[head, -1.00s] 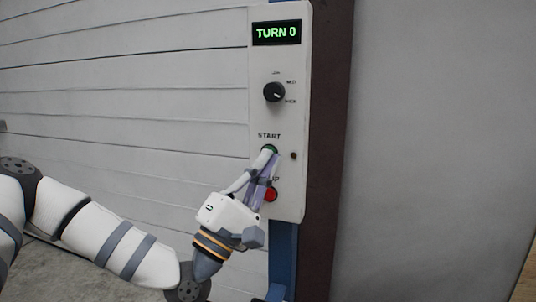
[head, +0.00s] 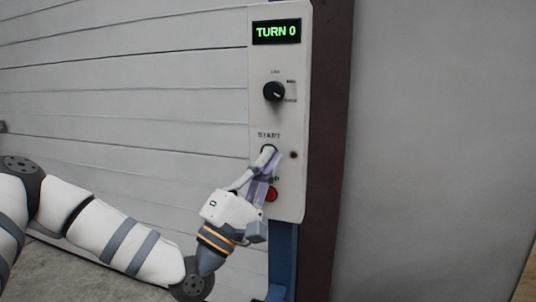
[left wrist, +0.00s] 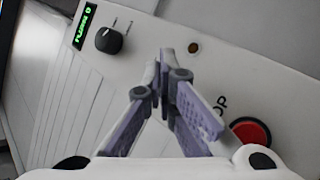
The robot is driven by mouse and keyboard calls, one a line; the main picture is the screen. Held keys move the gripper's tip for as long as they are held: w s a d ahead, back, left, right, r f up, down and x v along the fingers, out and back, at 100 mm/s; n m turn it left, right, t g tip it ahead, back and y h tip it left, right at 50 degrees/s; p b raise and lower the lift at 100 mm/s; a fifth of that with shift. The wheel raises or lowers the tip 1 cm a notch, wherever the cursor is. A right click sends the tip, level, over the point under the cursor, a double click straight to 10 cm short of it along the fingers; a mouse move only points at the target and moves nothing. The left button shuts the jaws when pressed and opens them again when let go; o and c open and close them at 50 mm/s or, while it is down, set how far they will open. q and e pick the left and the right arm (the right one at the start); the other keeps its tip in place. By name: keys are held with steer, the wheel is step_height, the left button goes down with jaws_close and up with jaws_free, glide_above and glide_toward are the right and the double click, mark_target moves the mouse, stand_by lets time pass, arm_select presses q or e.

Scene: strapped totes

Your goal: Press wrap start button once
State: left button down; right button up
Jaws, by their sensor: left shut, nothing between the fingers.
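The white control panel (head: 285,120) stands upright with a START label above the start button (head: 264,148). Only a thin dark green rim of that button shows, because my left gripper (head: 268,152) has its fingertips over it. The fingers are shut with nothing between them and look to be at the button; the exact contact is hidden. In the left wrist view the shut fingertips (left wrist: 163,62) point at the panel and hide the start button. The red button (head: 271,195) sits just below, partly behind the fingers. My right gripper is not in view.
The display (head: 276,32) reads TURN 0 in green. A black knob (head: 274,91) sits below it, and a small round brownish spot (head: 293,155) is right of the start button. A blue post (head: 282,250) carries the panel. A slatted pale wall (head: 120,100) is at left.

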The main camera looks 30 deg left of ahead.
arm_select(q)
steer(key=shift+w, duration=0.15)
stand_by(0.4)
steer(key=shift+s+d, duration=0.1)
steer(key=shift+s, duration=0.7)
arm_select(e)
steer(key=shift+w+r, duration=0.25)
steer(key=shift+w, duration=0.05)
arm_select(q)
steer(key=s+p, duration=0.1)
steer(key=s, duration=0.1)
steer(key=s+d, duration=0.1)
steer(key=s, duration=0.1)
steer(key=shift+s+d+p, duration=0.1)
steer(key=shift+s+p, duration=0.3)
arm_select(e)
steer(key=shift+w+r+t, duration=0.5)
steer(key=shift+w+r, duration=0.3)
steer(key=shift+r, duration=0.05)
